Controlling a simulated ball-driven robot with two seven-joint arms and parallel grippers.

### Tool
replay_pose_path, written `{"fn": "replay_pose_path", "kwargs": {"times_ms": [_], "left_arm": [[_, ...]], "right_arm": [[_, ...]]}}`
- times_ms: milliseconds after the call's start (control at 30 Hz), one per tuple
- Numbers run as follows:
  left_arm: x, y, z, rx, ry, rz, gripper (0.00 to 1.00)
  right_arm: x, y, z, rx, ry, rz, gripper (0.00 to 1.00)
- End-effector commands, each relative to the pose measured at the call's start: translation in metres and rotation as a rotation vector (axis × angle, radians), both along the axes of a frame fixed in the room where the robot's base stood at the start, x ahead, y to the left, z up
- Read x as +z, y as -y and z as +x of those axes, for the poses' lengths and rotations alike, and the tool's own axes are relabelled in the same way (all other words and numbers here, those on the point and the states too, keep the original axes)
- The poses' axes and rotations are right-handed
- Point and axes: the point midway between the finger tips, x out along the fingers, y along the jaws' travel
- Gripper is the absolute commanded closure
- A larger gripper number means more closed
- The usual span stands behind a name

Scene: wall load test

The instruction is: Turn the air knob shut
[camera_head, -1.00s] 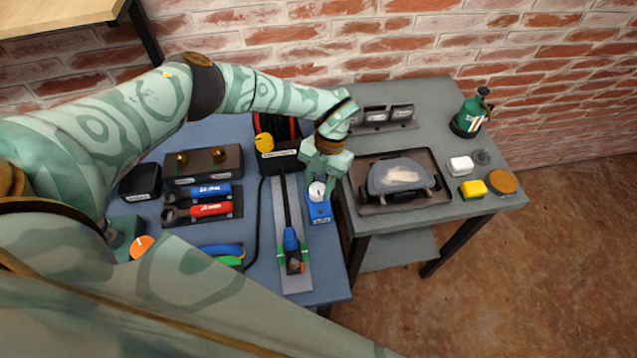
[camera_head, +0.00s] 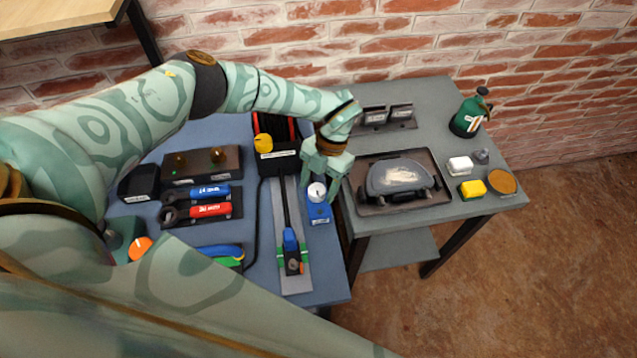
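A white round knob (camera_head: 317,192) sits on a small blue box (camera_head: 320,212) at the right edge of the blue-topped bench. My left gripper (camera_head: 318,194) reaches down over it from above, with its fingers apart on either side of the knob. I cannot tell whether the fingers touch it. A yellow knob (camera_head: 263,143) sits on a black box just left of the gripper. An orange knob (camera_head: 140,248) shows at the lower left. The labels are too small to read, so I cannot tell which is the air knob. My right gripper is out of view.
A grey strip (camera_head: 297,277) with a black lance and blue handle lies left of the blue box. Wrenches (camera_head: 205,210) lie farther left. On the grey side table are a tray (camera_head: 440,196), a green bottle (camera_head: 468,116) and a yellow sponge (camera_head: 472,189). A brick wall stands behind.

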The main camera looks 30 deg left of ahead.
Motion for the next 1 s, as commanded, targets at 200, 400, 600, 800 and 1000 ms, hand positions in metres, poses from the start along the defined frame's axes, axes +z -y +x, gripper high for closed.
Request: {"fn": "replay_pose_path", "kwargs": {"times_ms": [200, 400, 600, 800, 1000], "left_arm": [[0.003, 0.0, 0.001, 0.001, -0.001, 0.001, 0.41], [0.034, 0.002, 0.014, 0.0, 0.003, 0.0, 0.41], [0.085, 0.005, 0.036, 0.001, 0.004, 0.001, 0.41], [0.127, 0.008, 0.053, 0.001, 0.002, 0.001, 0.41], [0.148, 0.01, 0.061, 0.0, 0.0, 0.0, 0.41]], "right_arm": [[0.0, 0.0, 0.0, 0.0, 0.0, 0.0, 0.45], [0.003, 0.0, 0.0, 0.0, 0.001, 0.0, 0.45], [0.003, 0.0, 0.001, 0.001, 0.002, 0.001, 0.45], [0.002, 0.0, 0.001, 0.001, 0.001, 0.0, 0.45], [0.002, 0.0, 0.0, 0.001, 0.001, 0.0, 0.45]]}}
